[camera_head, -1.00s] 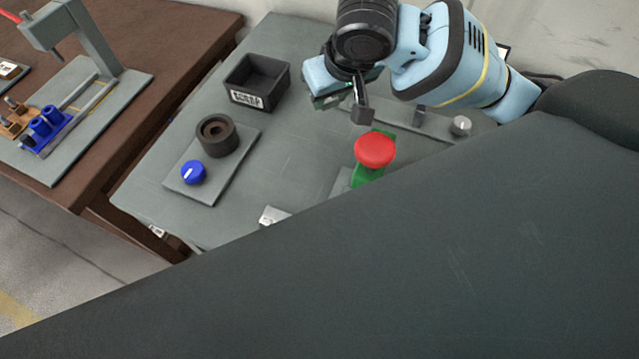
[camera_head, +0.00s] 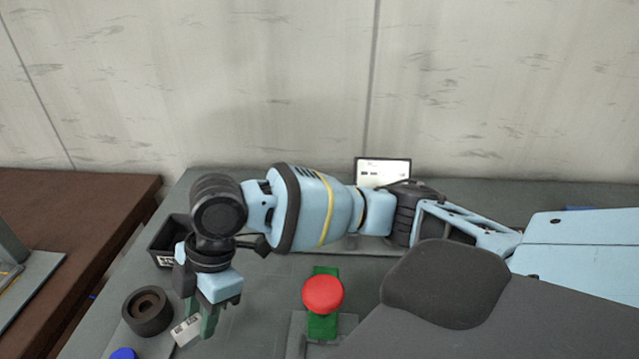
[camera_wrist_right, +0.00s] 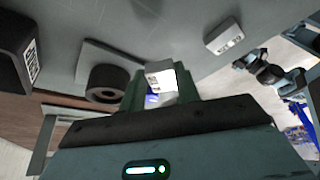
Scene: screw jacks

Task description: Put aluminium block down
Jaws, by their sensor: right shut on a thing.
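My right gripper (camera_head: 200,322) is shut on a pale aluminium block (camera_head: 186,329) with a printed label. The block sits at the fingertips, to the right of the black ring. In the right wrist view the held block (camera_wrist_right: 160,76) shows between the two green-grey fingertips, and the table lies behind it. A second pale labelled block (camera_wrist_right: 223,37) lies apart on the table in that view. My left gripper is outside the head view. Light-blue and black arm parts (camera_wrist_right: 268,70) show small at the right of the wrist view; their fingers are too small to read.
The black ring (camera_head: 147,311) stands on the table, with a blue knob (camera_head: 123,354) below it at the picture edge. A black bin (camera_head: 170,240) stands behind. A red button (camera_head: 323,294) on a green base stands to the right. Grey tabletop (camera_head: 260,300) is clear between.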

